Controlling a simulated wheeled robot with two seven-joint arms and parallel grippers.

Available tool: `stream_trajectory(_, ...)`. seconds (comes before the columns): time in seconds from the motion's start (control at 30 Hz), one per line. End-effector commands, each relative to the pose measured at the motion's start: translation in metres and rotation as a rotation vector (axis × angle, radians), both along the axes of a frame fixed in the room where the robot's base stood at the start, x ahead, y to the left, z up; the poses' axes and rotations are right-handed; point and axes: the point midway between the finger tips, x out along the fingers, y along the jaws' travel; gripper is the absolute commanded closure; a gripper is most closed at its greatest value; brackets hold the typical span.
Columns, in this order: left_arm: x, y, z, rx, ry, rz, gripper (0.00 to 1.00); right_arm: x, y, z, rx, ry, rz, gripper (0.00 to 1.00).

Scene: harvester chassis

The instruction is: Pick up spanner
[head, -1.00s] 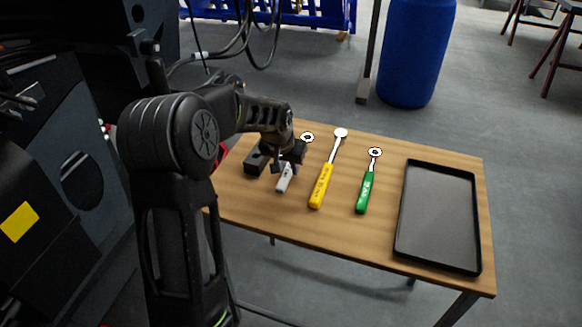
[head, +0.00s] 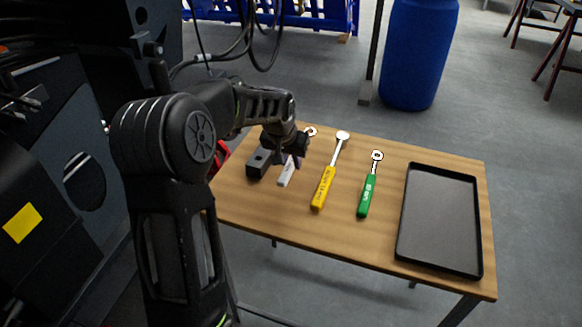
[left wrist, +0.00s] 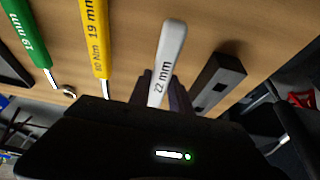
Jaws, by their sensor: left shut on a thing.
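The spanner with a white handle marked "22 mm" (left wrist: 168,50) lies at the left of the table. Its handle also shows in the head view (head: 286,176), with its ring end (head: 311,132) beyond my gripper. My left gripper (head: 295,160) is shut on this spanner; in the left wrist view its dark fingers sit at both sides of the handle. The middle of the spanner is hidden by the gripper. A yellow-handled tool marked "19 mm" (head: 323,188) and a green-handled spanner (head: 367,195) lie to the right. My right gripper is in neither view.
A black block (head: 260,164) stands close left of the held spanner. An empty black tray (head: 440,222) lies at the right end of the wooden table (head: 290,220). Dark machinery (head: 60,180) is at the left. A blue barrel (head: 420,50) stands behind the table.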

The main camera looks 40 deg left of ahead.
Motion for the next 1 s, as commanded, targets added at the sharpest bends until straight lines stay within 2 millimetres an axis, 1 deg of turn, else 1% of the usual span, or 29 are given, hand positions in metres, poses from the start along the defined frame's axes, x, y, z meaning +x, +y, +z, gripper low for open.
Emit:
stream_trajectory(0.03,0.002,0.000,0.013,0.001,-0.006,-0.001,1.00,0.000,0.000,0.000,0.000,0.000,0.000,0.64)
stream_trajectory(0.2,0.001,0.000,0.047,0.001,-0.006,-0.001,1.00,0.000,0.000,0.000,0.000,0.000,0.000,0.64)
stream_trajectory(0.3,0.001,0.000,0.062,0.001,-0.005,-0.001,1.00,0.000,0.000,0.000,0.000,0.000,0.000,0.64)
stream_trajectory(0.4,0.001,0.000,0.071,0.000,-0.003,-0.001,1.00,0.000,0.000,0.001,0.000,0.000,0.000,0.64)
stream_trajectory(0.53,0.000,0.000,0.074,0.000,-0.002,-0.001,1.00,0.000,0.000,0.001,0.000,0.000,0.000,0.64)
stream_trajectory(1.0,0.001,0.000,0.073,0.000,-0.002,-0.001,1.00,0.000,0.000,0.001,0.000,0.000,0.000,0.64)
